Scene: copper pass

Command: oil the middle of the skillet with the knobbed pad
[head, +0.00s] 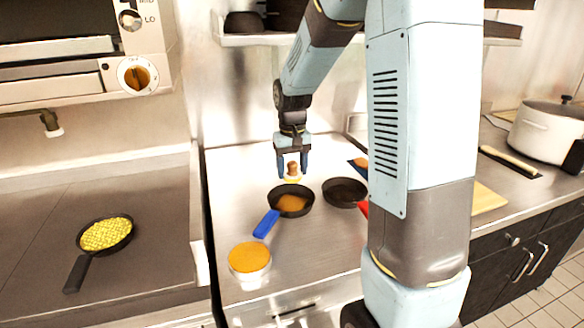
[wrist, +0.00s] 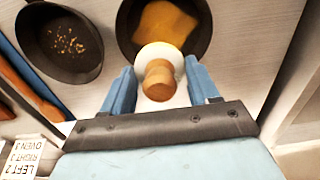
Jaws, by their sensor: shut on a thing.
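My gripper (head: 292,166) is shut on the wooden knob of the knobbed pad (head: 292,173), whose pale round base faces down. In the wrist view the knobbed pad (wrist: 158,75) sits between the two blue fingers. The blue-handled skillet (head: 275,211) stands on the steel counter, and the pad is above its far edge. An orange-yellow oil patch (head: 292,203) lies in the skillet's middle; it also shows in the wrist view (wrist: 160,22). Whether the pad touches the skillet, I cannot tell.
A second dark skillet (head: 344,191) with a red handle stands to the right, with crumbs inside in the wrist view (wrist: 72,40). A round tub with an orange top (head: 249,258) stands in front. A pan of yellow food (head: 106,234) is at the left.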

